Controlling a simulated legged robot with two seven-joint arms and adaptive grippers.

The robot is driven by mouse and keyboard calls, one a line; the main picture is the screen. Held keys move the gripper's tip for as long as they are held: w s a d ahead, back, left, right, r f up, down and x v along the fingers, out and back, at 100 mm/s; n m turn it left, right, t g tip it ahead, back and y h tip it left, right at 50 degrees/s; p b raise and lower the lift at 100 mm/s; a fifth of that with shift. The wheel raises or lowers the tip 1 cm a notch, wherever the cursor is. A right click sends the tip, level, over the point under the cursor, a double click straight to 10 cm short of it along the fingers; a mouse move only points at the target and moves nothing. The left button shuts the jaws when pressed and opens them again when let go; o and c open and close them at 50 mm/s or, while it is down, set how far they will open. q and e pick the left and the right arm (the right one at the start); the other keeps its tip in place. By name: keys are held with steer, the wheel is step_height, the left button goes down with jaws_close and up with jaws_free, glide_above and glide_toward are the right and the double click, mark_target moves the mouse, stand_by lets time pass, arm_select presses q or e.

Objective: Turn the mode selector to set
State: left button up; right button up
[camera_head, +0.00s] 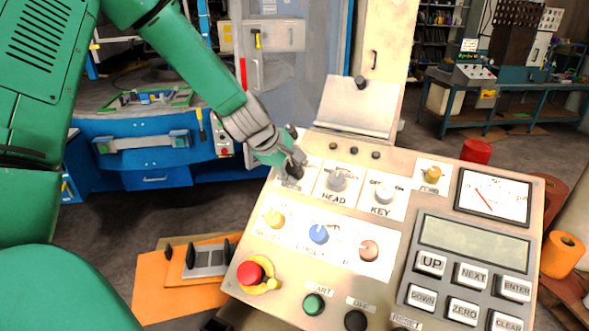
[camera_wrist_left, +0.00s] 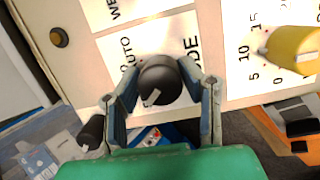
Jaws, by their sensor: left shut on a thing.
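The mode selector (camera_wrist_left: 165,76) is a dark round knob with a white pointer mark, in the middle of the left wrist view. The mark points down and to the left in that view. The word AUTO shows on the white label left of the knob; part of MODE shows to its right. My left gripper (camera_head: 291,172) is at the upper left of the control panel (camera_head: 400,152) and mostly covers the knob in the head view. In the left wrist view its fingers (camera_wrist_left: 163,96) lie on both sides of the knob, shut on it. My right gripper is not in view.
Close to the right are the HEAD knob (camera_head: 338,179) and KEY knob (camera_head: 382,193). Below are a yellow knob (camera_head: 274,219), a blue knob (camera_head: 318,234) and a red emergency button (camera_head: 250,273). A tilted clipboard-like plate (camera_head: 358,108) stands behind the panel.

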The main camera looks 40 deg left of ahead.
arm_select(q)
steer(key=shift+f+n, duration=0.1)
steer(key=shift+n, duration=0.2)
stand_by(0.4)
steer(key=o, duration=1.1)
steer(key=shift+o, duration=0.2)
